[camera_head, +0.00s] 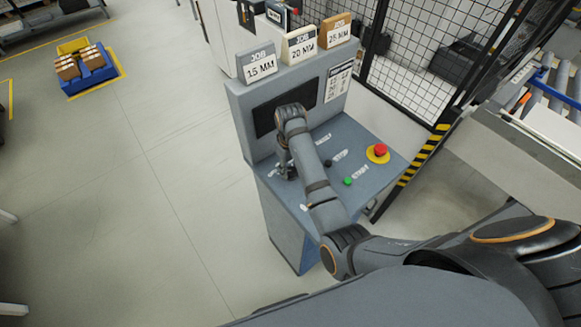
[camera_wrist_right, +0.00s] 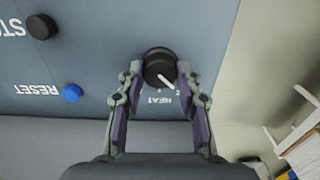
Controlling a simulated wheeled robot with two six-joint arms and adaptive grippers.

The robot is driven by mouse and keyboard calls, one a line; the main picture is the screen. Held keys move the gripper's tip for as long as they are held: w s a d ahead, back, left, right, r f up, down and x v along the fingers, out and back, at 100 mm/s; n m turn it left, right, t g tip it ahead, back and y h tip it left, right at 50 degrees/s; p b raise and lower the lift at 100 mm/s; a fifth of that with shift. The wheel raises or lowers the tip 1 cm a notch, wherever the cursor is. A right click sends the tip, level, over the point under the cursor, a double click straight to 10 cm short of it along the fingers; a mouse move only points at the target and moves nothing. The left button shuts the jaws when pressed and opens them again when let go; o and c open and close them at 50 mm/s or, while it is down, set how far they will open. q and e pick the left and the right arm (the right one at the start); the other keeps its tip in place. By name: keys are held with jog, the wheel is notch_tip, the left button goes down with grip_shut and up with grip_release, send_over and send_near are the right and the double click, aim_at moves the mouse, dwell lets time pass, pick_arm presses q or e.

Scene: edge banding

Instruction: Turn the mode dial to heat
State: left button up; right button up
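The mode dial (camera_wrist_right: 158,66) is a round black knob with a white pointer line on the grey console panel. In the right wrist view the pointer slants down and to the right. An upside-down label reading HEAT (camera_wrist_right: 158,100) is partly visible just below the dial. My right gripper (camera_wrist_right: 159,72) is open, with one finger on each side of the dial and its tips close to the knob. I cannot tell whether they touch it. In the head view my right gripper (camera_head: 287,171) is over the console's left part, and the dial is hidden there. My left gripper is not in view.
The console (camera_head: 358,134) also has a red emergency button (camera_head: 380,151), a green start button (camera_head: 348,181), a black stop button (camera_wrist_right: 41,27) and a blue reset button (camera_wrist_right: 71,93). JOB cards (camera_head: 301,44) stand on top. A mesh fence (camera_head: 415,70) is behind at the right.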

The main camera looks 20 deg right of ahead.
jog(key=shift+c, duration=1.5)
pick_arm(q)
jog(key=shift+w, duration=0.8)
pick_arm(e)
jog(key=shift+m, duration=0.3)
jog(key=m, duration=0.2)
jog(key=shift+m, duration=0.3)
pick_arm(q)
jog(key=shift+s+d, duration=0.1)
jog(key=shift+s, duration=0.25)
pick_arm(e)
jog(key=m, duration=0.5)
jog(key=shift+m, duration=0.4)
